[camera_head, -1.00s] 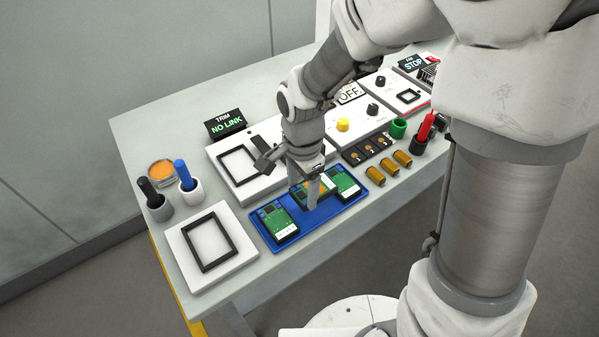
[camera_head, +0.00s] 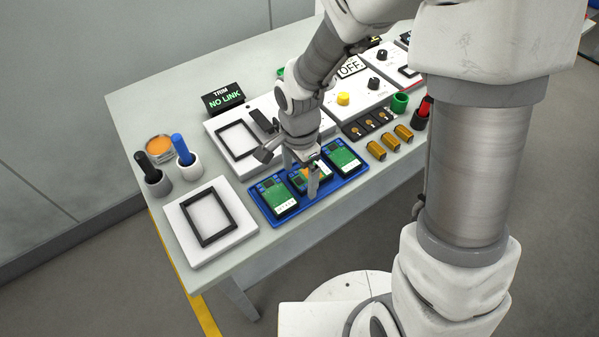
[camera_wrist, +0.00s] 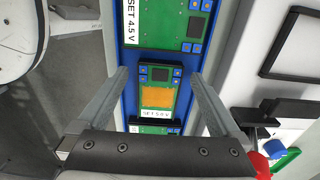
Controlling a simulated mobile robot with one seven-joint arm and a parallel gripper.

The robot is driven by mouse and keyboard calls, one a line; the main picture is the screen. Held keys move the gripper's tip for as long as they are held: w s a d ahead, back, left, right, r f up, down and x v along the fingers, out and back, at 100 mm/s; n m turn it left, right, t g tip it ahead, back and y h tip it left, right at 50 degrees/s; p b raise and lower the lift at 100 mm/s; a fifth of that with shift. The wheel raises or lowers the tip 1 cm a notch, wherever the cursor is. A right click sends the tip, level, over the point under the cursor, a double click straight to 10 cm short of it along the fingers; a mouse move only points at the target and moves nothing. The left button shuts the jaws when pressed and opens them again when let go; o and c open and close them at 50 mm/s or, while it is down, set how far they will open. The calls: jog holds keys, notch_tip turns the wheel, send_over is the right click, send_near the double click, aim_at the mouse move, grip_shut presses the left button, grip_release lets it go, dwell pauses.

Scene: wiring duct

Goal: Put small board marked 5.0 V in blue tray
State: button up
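The small board (camera_wrist: 157,97), green with an orange patch, lies in the blue tray (camera_wrist: 130,65) between two larger green boards. Its label seems to read SET 5.0 V, though the print is blurred. In the head view the small board (camera_head: 298,183) is partly covered by my gripper (camera_head: 301,176). In the wrist view my gripper (camera_wrist: 157,76) is open, one finger on each side of the small board with visible gaps. One larger board (camera_wrist: 168,22) is marked SET 4.5 V; the other (camera_wrist: 155,129) is mostly hidden by my gripper.
A white fixture with a black frame (camera_head: 206,217) lies left of the tray. A TRIM display (camera_head: 223,98) reads NO LINK, behind another framed fixture (camera_head: 238,141). Blue and black pens (camera_head: 183,149) stand at left. Several brass cylinders (camera_head: 376,150) lie right of the tray.

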aim_at(300, 179)
jog(key=shift+r, duration=0.1)
notch_tip(300, 179, up, 11)
jog(key=p, duration=0.2)
jog(key=s+d+r+n+t, duration=0.5)
jog(key=s+d+r+n, duration=0.5)
jog(key=d+r, duration=0.3)
jog(key=shift+s+r+n+t, duration=0.35)
jog(key=shift+r+n, duration=0.25)
jog(key=shift+r, duration=0.1)
jog(key=shift+r+p, duration=0.8)
jog(key=shift+p, duration=0.2)
